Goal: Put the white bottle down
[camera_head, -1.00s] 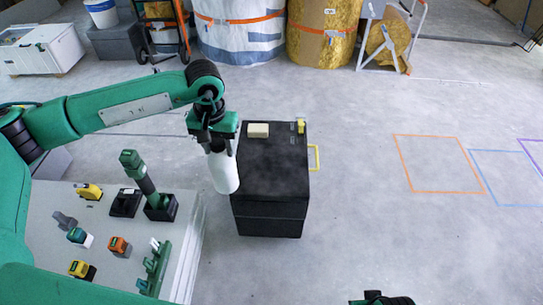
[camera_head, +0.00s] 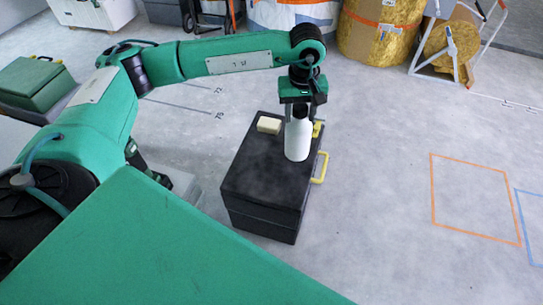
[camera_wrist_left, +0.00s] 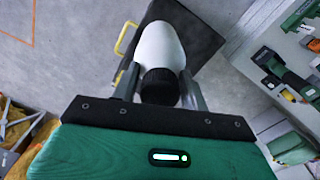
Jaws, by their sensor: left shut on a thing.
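The white bottle (camera_head: 297,138) hangs upright below my left gripper (camera_head: 300,108), over the right part of the black box (camera_head: 262,170). In the left wrist view, the two fingers of my left gripper (camera_wrist_left: 160,88) are shut on the dark cap of the white bottle (camera_wrist_left: 160,45). The black box top (camera_wrist_left: 200,35) shows behind the bottle there. I cannot tell whether the bottle's base touches the box top. My right gripper is not in view.
A cream block (camera_head: 269,124) lies on the box's far left corner. A yellow handle (camera_head: 321,168) sticks out on the box's right side. Clear floor with an orange outline (camera_head: 474,196) lies to the right. Wrapped rolls (camera_head: 380,32) stand behind.

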